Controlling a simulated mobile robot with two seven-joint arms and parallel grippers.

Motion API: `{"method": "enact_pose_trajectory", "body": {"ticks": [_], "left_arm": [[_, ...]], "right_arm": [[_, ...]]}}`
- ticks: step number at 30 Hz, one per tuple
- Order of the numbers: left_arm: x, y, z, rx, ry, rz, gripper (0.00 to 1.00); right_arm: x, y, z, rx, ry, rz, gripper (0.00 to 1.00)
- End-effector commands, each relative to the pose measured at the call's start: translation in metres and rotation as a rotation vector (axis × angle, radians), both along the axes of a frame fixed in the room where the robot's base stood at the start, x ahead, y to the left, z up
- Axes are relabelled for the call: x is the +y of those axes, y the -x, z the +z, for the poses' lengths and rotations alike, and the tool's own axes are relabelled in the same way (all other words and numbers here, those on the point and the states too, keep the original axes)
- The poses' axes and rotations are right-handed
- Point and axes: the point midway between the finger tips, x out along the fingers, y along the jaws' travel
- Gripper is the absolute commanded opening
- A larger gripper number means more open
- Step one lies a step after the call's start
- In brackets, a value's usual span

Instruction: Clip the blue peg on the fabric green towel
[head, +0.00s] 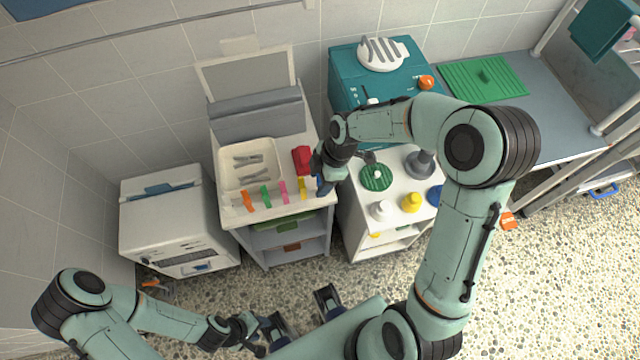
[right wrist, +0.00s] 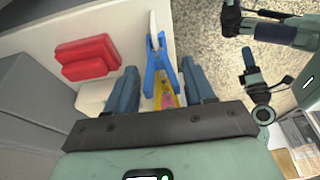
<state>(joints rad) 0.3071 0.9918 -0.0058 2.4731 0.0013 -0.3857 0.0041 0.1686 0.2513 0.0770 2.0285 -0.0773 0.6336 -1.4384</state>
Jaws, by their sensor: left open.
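The blue peg (right wrist: 160,65) lies at the front right edge of the white sink unit, with its upper part ahead of the right fingertips in the right wrist view. My right gripper (right wrist: 160,80) is open, its fingers apart on either side of the blue peg's lower end and a yellow peg. In the head view it (head: 325,184) largely hides the blue peg. My left gripper (head: 262,334) is open and empty, low over the floor. A teal, cloth-like piece (head: 605,28) hangs at the upper right; I cannot tell whether it is the green towel.
Orange, green, pink and yellow (head: 303,188) pegs line the sink unit's front edge. A red block (head: 302,160) sits close left of my right gripper. A white unit (head: 355,215) with a green disc (head: 376,177) and bottles stands to the right. The floor ahead is mostly clear.

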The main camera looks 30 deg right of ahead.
Motion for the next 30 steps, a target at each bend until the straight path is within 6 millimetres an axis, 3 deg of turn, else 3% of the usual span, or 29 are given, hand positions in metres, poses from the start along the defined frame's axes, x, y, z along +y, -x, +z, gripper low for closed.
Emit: {"method": "enact_pose_trajectory", "body": {"ticks": [1, 3, 4, 17, 30], "left_arm": [[0.0, 0.0, 0.0, 0.0, 0.0, 0.0, 0.43], [0.0, 0.0, 0.0, 0.0, 0.0, 0.0, 0.43], [0.0, 0.0, 0.0, 0.0, 0.0, 0.0, 0.43], [0.0, 0.0, 0.001, 0.0, 0.0, 0.0, 0.43], [0.0, -0.008, 0.019, -0.009, 0.0, 0.0, 0.43]], "right_arm": [[0.0, 0.0, 0.0, 0.0, 0.0, 0.0, 0.35], [0.0, 0.0, 0.0, 0.0, 0.0, 0.0, 0.12], [0.0, 0.0, 0.0, 0.0, 0.0, 0.0, 0.06], [0.0, 0.0, 0.001, 0.0, 0.0, 0.0, 0.05], [0.0, -0.001, 0.03, -0.002, 0.001, 0.0, 0.05]]}}
